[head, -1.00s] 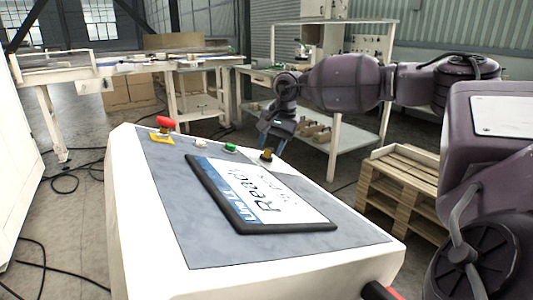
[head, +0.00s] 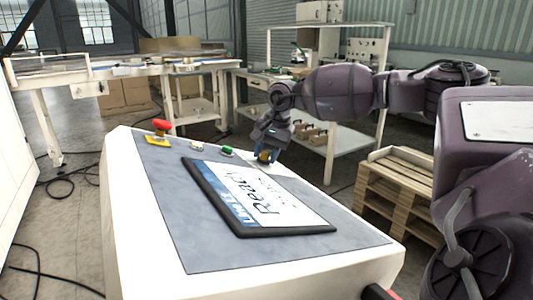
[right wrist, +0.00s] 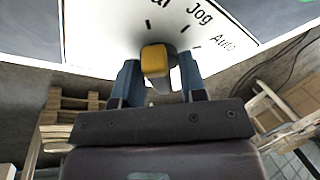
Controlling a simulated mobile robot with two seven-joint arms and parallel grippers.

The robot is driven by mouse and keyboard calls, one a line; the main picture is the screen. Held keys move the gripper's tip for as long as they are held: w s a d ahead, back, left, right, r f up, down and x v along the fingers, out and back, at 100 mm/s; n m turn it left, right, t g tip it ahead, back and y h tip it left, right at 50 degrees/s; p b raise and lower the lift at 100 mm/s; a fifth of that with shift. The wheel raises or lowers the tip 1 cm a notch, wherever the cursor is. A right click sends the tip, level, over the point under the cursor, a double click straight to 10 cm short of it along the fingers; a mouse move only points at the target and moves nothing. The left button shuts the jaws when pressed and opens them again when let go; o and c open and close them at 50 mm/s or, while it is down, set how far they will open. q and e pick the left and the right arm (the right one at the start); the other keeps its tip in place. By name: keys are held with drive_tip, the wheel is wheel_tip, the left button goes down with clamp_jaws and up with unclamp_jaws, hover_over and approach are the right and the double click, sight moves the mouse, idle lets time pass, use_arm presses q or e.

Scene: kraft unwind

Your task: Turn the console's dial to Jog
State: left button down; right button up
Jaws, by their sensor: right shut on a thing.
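The console (head: 140,235) stands in front of me, with a tilted screen reading "Ready". Its dial (head: 264,156) is a small yellow and black knob at the panel's far right corner. My right gripper (head: 269,147) reaches down to it and is shut on it. In the right wrist view the dial's yellow top (right wrist: 155,58) lies between the two fingers of my right gripper (right wrist: 158,78). The label plate (right wrist: 95,35) there shows "Jog", "Auto" and a partly hidden word ending in "al", with tick marks. I cannot tell which mark the dial points at. My left gripper is out of view.
A red emergency button (head: 161,126) on a yellow base, a white button (head: 197,147) and a green button (head: 228,151) line the panel's far edge. Wooden pallets (head: 397,185) stand right of the console. Workbenches (head: 130,70) are behind, and cables lie on the floor at left.

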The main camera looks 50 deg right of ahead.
drive_tip(key=m, duration=0.2)
drive_tip(key=m+g+b, duration=0.1)
drive_tip(key=m, duration=0.1)
drive_tip(key=shift+w+f+m+g, duration=0.1)
drive_tip(key=shift+f+m+g, duration=0.1)
drive_tip(key=shift+m+g, duration=0.1)
drive_tip(key=shift+r+m+g+b, duration=0.15)
drive_tip(key=shift+m+g+b, duration=0.3)
drive_tip(key=shift+m, duration=1.25)
drive_tip(key=o, duration=0.6)
drive_tip(key=shift+c, duration=0.2)
drive_tip(key=shift+r, duration=0.15)
